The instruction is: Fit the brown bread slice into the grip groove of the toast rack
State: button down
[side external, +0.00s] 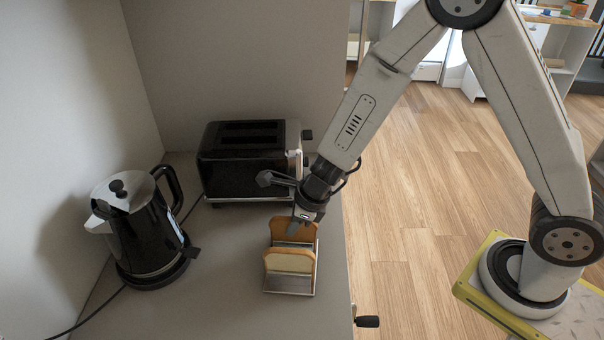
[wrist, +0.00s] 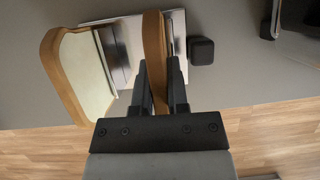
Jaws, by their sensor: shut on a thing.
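The brown bread slice (side external: 279,231) stands upright at the far end of the toast rack (side external: 291,292) in the side view. My gripper (side external: 300,226) is shut on it from above. In the wrist view my gripper's fingers (wrist: 161,92) sit on both sides of the brown bread slice (wrist: 153,38), which is seen edge-on over the metal base of the toast rack (wrist: 180,32). A pale slice with a brown crust (side external: 289,263) stands at the near side of the rack; it also shows in the wrist view (wrist: 84,72). Whether the brown slice's lower edge is in a groove is hidden.
A black toaster (side external: 238,166) stands behind the rack. A black kettle (side external: 148,240) stands to the left. A crank handle (side external: 367,321) sticks out at the counter's right edge. A small black block (wrist: 201,51) lies beside the rack. The counter in front is clear.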

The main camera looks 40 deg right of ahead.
jog(key=shift+f, duration=0.15)
jog(key=c, duration=0.5)
grip_release()
jog(key=shift+c, duration=0.2)
jog(key=shift+r, duration=0.25)
jog(key=shift+v, duration=3.7)
jog(key=shift+s, duration=0.1)
jog(key=shift+d, duration=0.1)
